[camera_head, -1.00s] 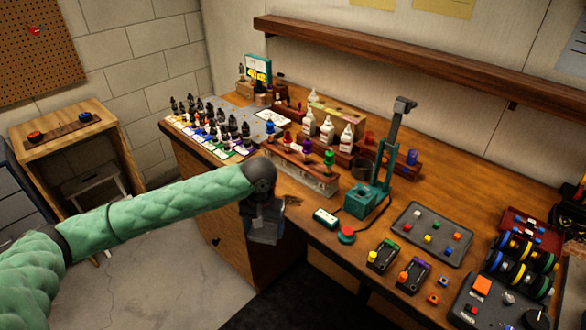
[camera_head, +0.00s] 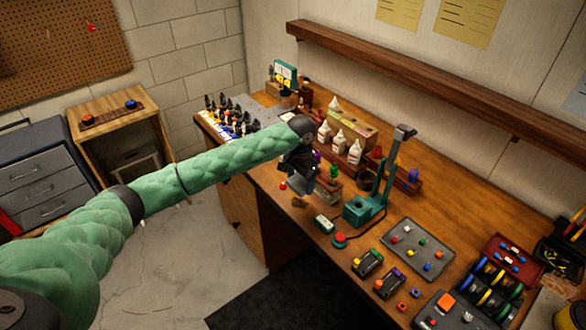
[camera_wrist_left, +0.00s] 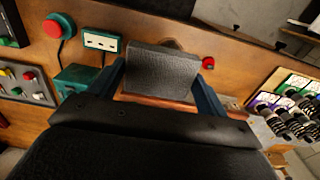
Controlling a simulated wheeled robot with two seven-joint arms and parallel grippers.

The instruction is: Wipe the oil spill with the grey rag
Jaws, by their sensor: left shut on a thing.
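My left gripper (camera_head: 294,178) is above the workbench, at the front edge of the tool rack. In the left wrist view the gripper (camera_wrist_left: 165,82) is shut on the grey rag (camera_wrist_left: 165,68), a dark grey textured piece between the two blue fingers. In the head view the rag is hard to tell from the dark gripper. The oil spill (camera_head: 300,202) is a small brown patch near the bench's front edge, just in front of the gripper. In the wrist view a brown bit of it seems to show behind the rag. My right gripper is not in view.
A teal stand (camera_head: 358,208), a small teal box (camera_head: 324,223) and a red button (camera_head: 339,239) stand right of the spill. White bottles (camera_head: 338,140) are behind the gripper. Several small dark bottles (camera_head: 228,118) stand left. A grey tray (camera_head: 417,249) lies right.

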